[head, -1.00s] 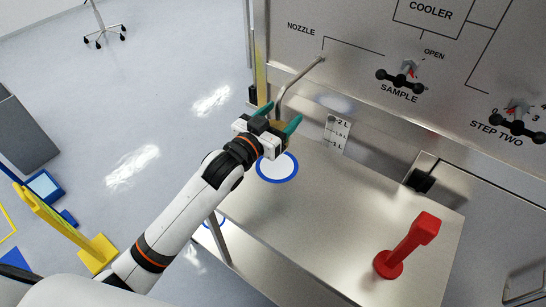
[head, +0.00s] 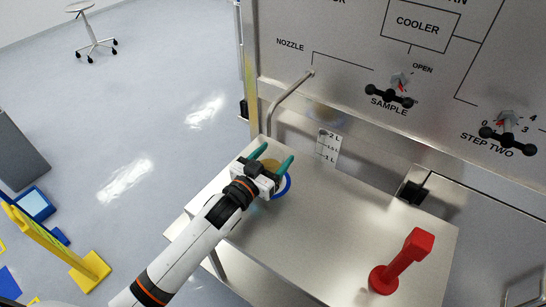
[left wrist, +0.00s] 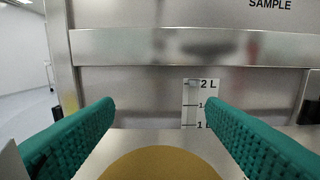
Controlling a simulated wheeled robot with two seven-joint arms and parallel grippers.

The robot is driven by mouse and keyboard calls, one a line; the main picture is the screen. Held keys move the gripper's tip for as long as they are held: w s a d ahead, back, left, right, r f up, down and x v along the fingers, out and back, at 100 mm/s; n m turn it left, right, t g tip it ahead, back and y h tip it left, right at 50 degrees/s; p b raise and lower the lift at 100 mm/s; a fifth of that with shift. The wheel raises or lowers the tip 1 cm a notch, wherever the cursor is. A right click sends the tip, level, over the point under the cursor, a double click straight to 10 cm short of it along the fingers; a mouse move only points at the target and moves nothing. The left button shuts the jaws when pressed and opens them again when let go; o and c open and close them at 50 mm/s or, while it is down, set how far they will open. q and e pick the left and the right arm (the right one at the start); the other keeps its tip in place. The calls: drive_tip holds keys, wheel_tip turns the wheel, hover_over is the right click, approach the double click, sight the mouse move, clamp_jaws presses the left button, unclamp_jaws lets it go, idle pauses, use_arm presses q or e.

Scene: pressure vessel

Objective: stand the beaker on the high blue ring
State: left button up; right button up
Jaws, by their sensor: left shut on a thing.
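My left gripper (head: 272,159) is shut on the beaker, with its green fingers on either side. Of the beaker (head: 271,169) I see mostly a tan round surface between the fingers; the gripper hides much of it. In the left wrist view the tan disc (left wrist: 158,163) lies low and centred between the two fingers. The high blue ring (head: 287,186) is on the raised steel table. It shows only in part, around the right side of the gripper and beaker. I cannot tell whether the beaker touches the table. My right gripper is not in view.
A bent nozzle pipe (head: 283,99) comes down behind the gripper. A volume scale (head: 327,147) stands at the table's back. A red post (head: 402,262) stands at the right front of the steel table (head: 330,220). The table between is clear.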

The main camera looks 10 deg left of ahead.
use_arm(q)
drive_tip(key=shift+f, duration=0.15)
drive_tip(key=o, duration=1)
drive_tip(key=shift+r, duration=0.2)
drive_tip(key=v, duration=1.2)
drive_tip(key=shift+b, duration=0.35)
drive_tip(key=shift+f, duration=0.1)
